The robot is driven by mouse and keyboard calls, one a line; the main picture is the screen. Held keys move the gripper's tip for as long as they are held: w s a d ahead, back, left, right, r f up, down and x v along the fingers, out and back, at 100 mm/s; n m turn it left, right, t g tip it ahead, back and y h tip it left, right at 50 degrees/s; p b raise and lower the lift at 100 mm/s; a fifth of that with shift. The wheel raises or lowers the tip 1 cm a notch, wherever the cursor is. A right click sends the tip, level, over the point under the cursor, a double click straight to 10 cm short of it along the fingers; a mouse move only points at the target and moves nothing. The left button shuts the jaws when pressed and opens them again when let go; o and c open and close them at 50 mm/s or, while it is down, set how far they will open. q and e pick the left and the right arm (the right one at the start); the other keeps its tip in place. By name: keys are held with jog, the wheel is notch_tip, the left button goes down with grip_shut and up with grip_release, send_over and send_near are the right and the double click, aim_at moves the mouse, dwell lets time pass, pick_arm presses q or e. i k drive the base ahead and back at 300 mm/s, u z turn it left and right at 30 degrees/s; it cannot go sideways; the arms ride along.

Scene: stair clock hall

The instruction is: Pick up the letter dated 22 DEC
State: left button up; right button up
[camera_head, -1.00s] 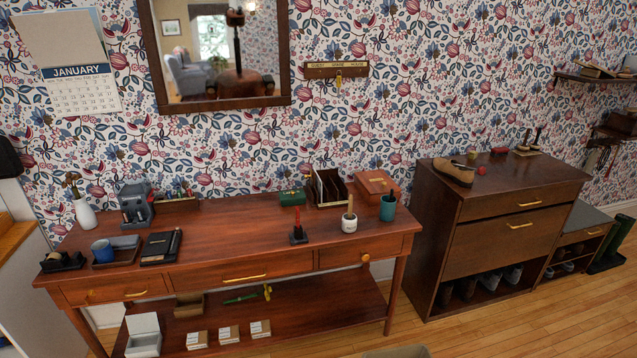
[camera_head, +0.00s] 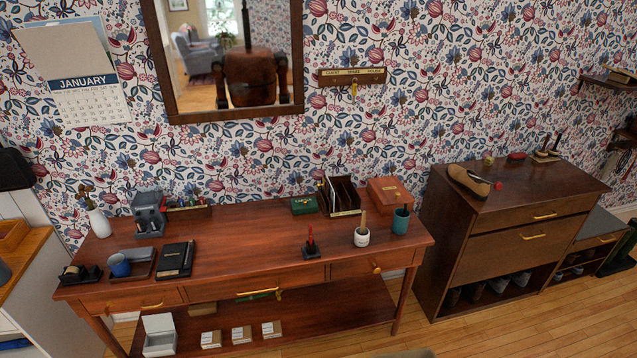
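I cannot make out a letter dated 22 DEC in the camera_head view. A dark wooden letter rack (camera_head: 346,204) stands at the back of the red-brown console table (camera_head: 220,248), with something pale at its left side, too small to read. Several small pale stacks with white labels, one of them here (camera_head: 242,336), lie on the table's lower shelf; their print is unreadable. Neither of my grippers is in view.
A green box (camera_head: 304,205), a wooden box (camera_head: 389,193), a teal cup (camera_head: 401,220), a white pot (camera_head: 362,237) and a red pen in a stand (camera_head: 311,244) are on the table. A dark shoe cabinet (camera_head: 500,240) stands right. The table's middle is clear.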

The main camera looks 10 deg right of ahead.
aim_at(332, 194)
jog(key=u, duration=0.2)
jog(key=i, duration=1.7)
jog(key=u, duration=0.05)
